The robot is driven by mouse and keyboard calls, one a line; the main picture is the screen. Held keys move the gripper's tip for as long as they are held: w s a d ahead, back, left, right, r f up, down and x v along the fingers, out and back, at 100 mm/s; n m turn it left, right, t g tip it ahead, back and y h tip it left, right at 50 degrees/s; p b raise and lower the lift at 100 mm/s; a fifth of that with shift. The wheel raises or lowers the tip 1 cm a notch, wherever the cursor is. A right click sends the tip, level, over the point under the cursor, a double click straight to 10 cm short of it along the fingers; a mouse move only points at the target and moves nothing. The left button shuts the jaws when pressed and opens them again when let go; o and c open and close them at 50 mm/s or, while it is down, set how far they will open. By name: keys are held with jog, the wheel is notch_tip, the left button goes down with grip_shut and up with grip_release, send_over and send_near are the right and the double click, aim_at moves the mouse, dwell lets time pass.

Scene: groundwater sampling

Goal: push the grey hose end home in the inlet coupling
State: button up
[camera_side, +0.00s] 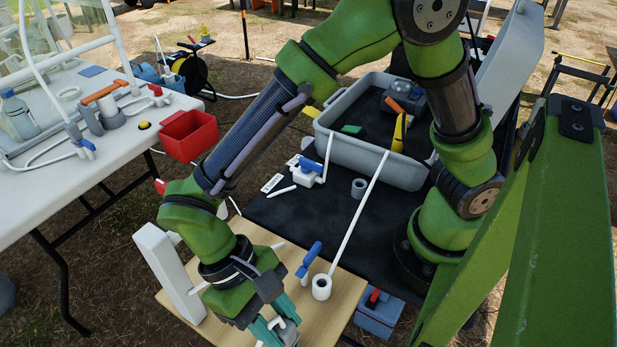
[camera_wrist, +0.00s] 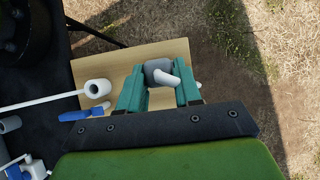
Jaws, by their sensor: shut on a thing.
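My gripper (camera_wrist: 159,90) has its teal fingers on both sides of a short grey cylinder, with a pale bent tube coming out of it; I take this as the grey hose end (camera_wrist: 157,69). In the side view my gripper (camera_side: 276,328) is at the bottom, and the held piece is partly hidden. A white, hollow-ended cylinder (camera_side: 321,287) with a long pale tube stands on the board, apart from the gripper; it also shows in the wrist view (camera_wrist: 97,88). I cannot tell which piece is the inlet coupling.
A blue-handled valve (camera_side: 309,260) lies beside the white cylinder. A white upright block (camera_side: 168,272) stands at the board's left. A grey tub (camera_side: 350,152), a grey ring (camera_side: 358,188) and a white fitting (camera_side: 302,176) are on the black mat. A red bin (camera_side: 189,135) hangs by the left table.

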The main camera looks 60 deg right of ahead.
jog(key=shift+r, duration=2.9)
jog(key=shift+s+r, duration=0.25)
jog(key=shift+r, duration=0.1)
jog(key=d+r+n+t+h, duration=0.2)
jog(key=d+n+t+h, duration=0.4)
jog(key=d+n, duration=0.5)
jog(key=n, duration=0.7)
jog(key=shift+w+d+r, duration=0.2)
jog(key=shift+d+r, duration=0.05)
jog(key=shift+r, duration=0.1)
jog(key=shift+f, duration=2.9)
